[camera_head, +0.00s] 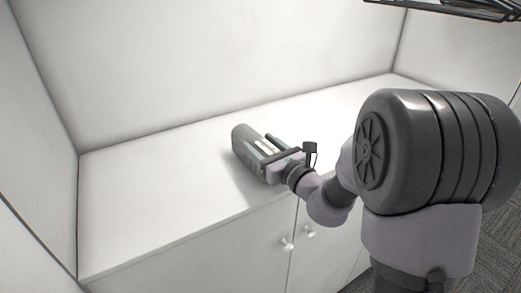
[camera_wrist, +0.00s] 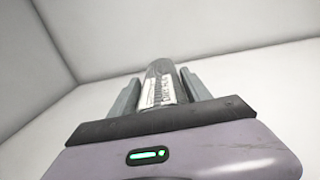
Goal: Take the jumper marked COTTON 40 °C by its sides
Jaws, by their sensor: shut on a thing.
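A dark grey folded or rolled thing, which I take to be the jumper (camera_head: 243,139), is at the middle of the white counter top. In the wrist view the jumper (camera_wrist: 161,67) stands out between my two fingers, with a white label on its face. The print on the label is too small and tilted to read surely. My gripper (camera_head: 262,149) is shut on it, one finger along each side; in the wrist view my gripper (camera_wrist: 160,88) hides its near end. I cannot tell whether it touches the counter or hangs just above it.
The white counter top (camera_head: 130,190) is otherwise bare, with walls on the left, back and right. Below its front edge are cupboard doors (camera_head: 240,255) with two round knobs (camera_head: 287,243). A dark wire rack (camera_head: 460,8) is at the upper right. Grey carpet (camera_head: 497,215) shows at right.

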